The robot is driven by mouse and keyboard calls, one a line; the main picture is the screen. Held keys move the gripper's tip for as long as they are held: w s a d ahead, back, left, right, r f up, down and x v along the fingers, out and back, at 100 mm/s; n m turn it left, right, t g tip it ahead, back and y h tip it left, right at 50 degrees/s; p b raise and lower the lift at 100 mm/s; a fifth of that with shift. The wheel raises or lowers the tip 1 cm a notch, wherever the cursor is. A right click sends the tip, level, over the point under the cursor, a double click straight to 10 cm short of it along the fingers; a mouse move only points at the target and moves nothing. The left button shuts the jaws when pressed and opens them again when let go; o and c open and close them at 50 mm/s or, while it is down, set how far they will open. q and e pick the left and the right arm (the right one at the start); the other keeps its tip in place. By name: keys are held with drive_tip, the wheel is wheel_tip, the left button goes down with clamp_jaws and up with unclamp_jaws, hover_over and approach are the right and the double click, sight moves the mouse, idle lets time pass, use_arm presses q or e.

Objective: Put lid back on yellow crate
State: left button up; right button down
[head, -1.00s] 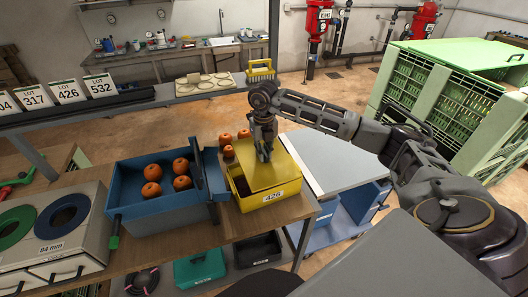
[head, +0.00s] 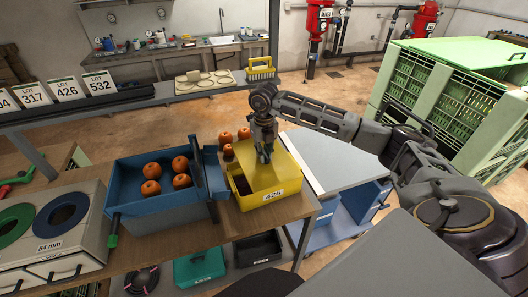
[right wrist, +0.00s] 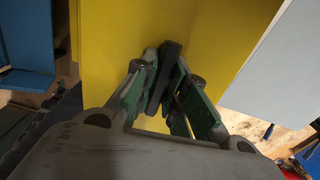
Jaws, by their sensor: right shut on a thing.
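The yellow crate (head: 250,203), marked 426, stands on the wooden bench. Its yellow lid (head: 282,172) lies over the right part of the opening, offset to the right, and the dark inside shows along the left. I cannot tell whether the lid touches the rim. My right gripper (head: 265,155) is above the lid, shut on its handle. In the right wrist view the dark handle (right wrist: 166,75) sits between the green-padded fingers (right wrist: 165,95), with the yellow lid (right wrist: 215,35) behind. My left gripper is not in view.
A blue bin (head: 150,208) with several orange fruits stands close on the crate's left. A few more fruits (head: 226,139) lie behind the crate. A grey-topped cart (head: 335,160) stands to the right. A sorting box with round holes (head: 45,240) is at the far left.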

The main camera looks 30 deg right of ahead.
drive_tip(key=shift+f+b, duration=1.4)
drive_tip(key=shift+f, duration=1.05)
drive_tip(key=shift+f+b, duration=0.2)
drive_tip(key=shift+b, duration=0.25)
idle(1.3)
idle(0.4)
drive_tip(key=c, duration=1.4)
unclamp_jaws()
drive_tip(key=shift+o, duration=0.2)
drive_tip(key=o, duration=0.5)
drive_tip(key=shift+r, duration=0.2)
